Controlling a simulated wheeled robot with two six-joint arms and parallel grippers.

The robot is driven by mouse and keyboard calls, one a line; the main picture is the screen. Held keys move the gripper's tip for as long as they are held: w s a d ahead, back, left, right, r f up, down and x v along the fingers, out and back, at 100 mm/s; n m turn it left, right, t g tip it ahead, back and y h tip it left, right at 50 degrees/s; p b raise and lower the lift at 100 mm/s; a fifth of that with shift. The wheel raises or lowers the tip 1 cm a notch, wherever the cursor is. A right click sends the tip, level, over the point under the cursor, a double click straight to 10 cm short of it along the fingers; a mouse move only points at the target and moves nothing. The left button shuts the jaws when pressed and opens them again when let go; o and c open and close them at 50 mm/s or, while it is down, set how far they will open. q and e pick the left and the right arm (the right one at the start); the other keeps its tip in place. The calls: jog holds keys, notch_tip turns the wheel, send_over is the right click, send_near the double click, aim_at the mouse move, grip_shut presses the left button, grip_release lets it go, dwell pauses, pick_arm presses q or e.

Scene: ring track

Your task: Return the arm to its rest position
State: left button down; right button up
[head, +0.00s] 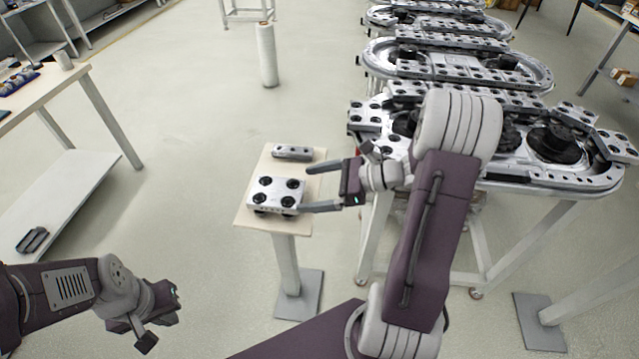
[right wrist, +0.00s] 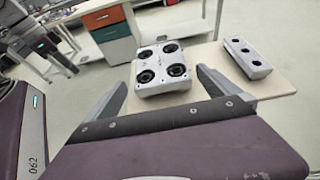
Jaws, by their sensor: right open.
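My right gripper (head: 311,188) is open and empty at the right side of a small pedestal table (head: 242,215). A silver block with several black rollers (head: 276,194) lies on that table, just ahead of the open fingers. In the right wrist view the block (right wrist: 163,70) shows beyond the gap between the two fingertips (right wrist: 160,88), apparently not gripped. My left gripper (head: 163,316) hangs low at the bottom left, over the floor and away from any object. Its finger gap is not clear.
A smaller silver bar with holes (head: 292,152) lies at the table's back edge. The ring track (head: 590,180) stands at the right, close to my right arm. A workbench (head: 75,85) is at the left, and a white roll (head: 267,55) stands behind. Floor between is clear.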

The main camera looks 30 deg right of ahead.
jog(key=shift+v, duration=1.05)
jog(key=s+a+r+n+g+p, duration=0.3)
jog(key=a+n, duration=0.1)
jog(key=a, duration=0.3)
jog(key=s+a+r+n+g+p, duration=0.3)
jog(key=a+r+n+g, duration=0.1)
jog(key=a, duration=0.4)
jog(key=s+f+n+g+h+p, duration=0.3)
jog(key=s+n+h, duration=0.3)
jog(key=s+n, duration=0.25)
jog(key=w+d+f+n+t+h, duration=0.1)
jog(key=d+f+n+t+h, duration=0.1)
jog(key=d+n, duration=0.2)
jog(key=w+d+f+n+t+h, duration=0.1)
jog(key=d+n+h, duration=0.2)
jog(key=d, duration=0.3)
jog(key=shift+w+f+n+t, duration=0.35)
jog(key=shift+n+t, duration=0.05)
jog(key=shift+n, duration=0.15)
